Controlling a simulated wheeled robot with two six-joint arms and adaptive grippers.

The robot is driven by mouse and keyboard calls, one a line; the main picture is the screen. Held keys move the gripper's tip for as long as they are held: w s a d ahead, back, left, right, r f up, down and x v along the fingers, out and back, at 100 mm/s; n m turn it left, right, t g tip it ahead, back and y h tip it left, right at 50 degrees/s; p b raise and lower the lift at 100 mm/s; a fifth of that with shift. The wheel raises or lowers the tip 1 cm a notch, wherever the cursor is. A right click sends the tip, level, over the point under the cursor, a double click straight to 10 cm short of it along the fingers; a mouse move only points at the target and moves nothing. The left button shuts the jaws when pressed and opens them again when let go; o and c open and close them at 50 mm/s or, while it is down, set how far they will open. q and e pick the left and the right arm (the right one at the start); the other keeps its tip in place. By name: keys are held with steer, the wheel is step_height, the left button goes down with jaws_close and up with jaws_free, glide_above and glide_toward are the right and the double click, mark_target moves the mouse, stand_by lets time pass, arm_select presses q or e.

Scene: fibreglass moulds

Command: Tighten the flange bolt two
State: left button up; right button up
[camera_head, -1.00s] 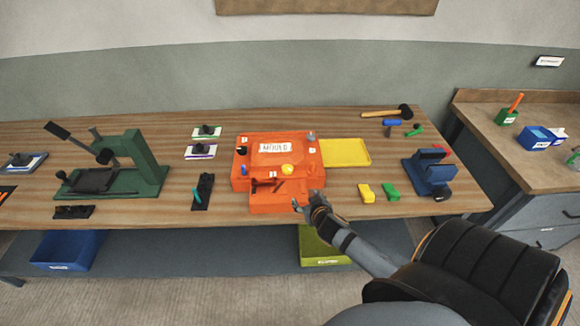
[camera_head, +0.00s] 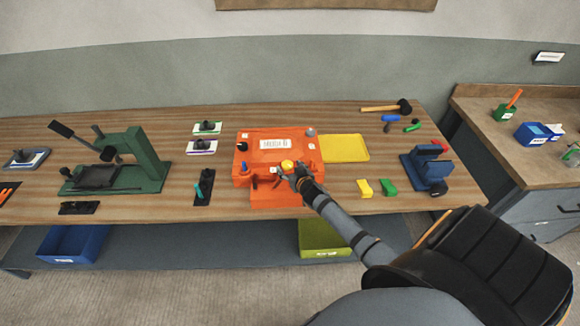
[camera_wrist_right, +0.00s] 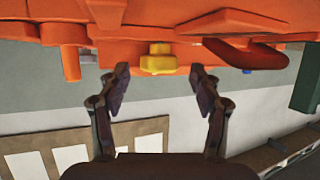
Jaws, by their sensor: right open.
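The orange mould (camera_head: 262,158) sits on the bench. A yellow knob-shaped bolt (camera_head: 287,164) stands on its front part; it also shows in the wrist view (camera_wrist_right: 158,60), beyond and between the two fingertips. I cannot tell from any marking which bolt is number two. My right gripper (camera_head: 291,174) is at the front of the mould, close to the yellow bolt. In the wrist view it (camera_wrist_right: 160,76) is open with nothing held, one finger on each side of the bolt's line. The bolt looks clear of both fingers. My left gripper is out of view.
A black fitting (camera_head: 241,147), a blue peg (camera_head: 243,167) and a grey fitting (camera_head: 310,132) stand on the mould. A yellow tray (camera_head: 345,149) lies right of it, a blue vise (camera_head: 430,172) further right, a green press (camera_head: 146,160) left.

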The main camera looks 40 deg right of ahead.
steer(key=shift+w+f, duration=0.1)
steer(key=shift+c, duration=0.4)
steer(key=c, duration=1.1)
steer(key=shift+f+b, duration=0.15)
steer(key=shift+b, duration=0.25)
steer(key=m+g+h+b, duration=0.1)
steer(key=m+h+b, duration=0.1)
steer(key=b, duration=0.2)
steer(key=a+m+g+h+b, duration=0.1)
steer(key=m+h+b, duration=0.1)
steer(key=b, duration=0.2)
steer(key=w+m+g+h+b, duration=0.1)
steer(key=m+h+b, duration=0.1)
steer(key=b, duration=0.3)
steer(key=shift+a+f+m+g+h, duration=0.1)
steer(key=shift+a+m+g+h, duration=0.1)
steer(key=shift+m+g+h, duration=0.15)
steer(key=shift+r+m+g+h+b, duration=0.2)
steer(key=shift+m+g+h+b, duration=0.3)
steer(key=shift+b, duration=0.5)
steer(key=shift+r, duration=0.1)
